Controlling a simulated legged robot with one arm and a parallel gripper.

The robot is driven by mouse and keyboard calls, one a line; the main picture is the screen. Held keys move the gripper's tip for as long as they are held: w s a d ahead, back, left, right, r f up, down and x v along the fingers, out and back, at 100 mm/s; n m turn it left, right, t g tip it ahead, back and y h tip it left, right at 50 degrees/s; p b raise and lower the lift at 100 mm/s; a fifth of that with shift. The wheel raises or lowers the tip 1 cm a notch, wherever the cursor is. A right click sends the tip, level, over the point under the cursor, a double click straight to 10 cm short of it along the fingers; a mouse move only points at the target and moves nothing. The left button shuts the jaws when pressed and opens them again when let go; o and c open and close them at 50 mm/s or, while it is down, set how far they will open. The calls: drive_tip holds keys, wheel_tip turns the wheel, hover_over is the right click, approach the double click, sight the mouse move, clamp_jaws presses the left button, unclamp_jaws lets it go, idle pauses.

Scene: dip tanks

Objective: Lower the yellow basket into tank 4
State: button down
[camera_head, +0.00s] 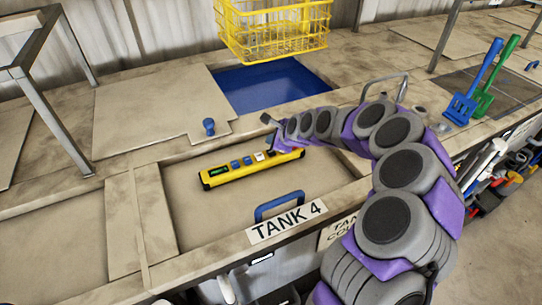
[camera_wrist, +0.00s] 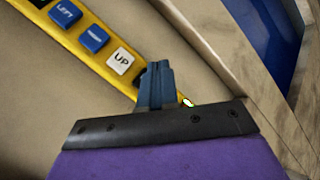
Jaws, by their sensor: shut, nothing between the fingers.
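The yellow wire basket (camera_head: 275,30) is at the top of the head view, above and behind the open tank bay with blue liquid (camera_head: 265,88); its top is cut off. The TANK 4 label (camera_head: 286,220) is on the front edge. A yellow control pendant (camera_head: 225,176) lies on the panel behind the label. In the wrist view, its UP button (camera_wrist: 120,61) and blue LEFT button (camera_wrist: 65,13) show. My gripper (camera_wrist: 158,68) is shut and empty, its tips just right of UP, over the pendant's end. Whether it touches the pendant is unclear.
A tan lid (camera_head: 150,108) lies left of the blue opening, near a blue knob (camera_head: 208,127). A blue handle (camera_head: 279,205) stands behind the label. Blue (camera_head: 472,85) and green (camera_head: 497,78) tools are at the right. A metal frame (camera_head: 52,110) stands at the left.

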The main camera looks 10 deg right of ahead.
sight(271, 153)
drive_tip(key=shift+f, duration=0.9)
drive_tip(key=shift+f, duration=0.2)
idle(1.2)
drive_tip(key=shift+s+f, duration=0.1)
drive_tip(key=shift+f, duration=0.1)
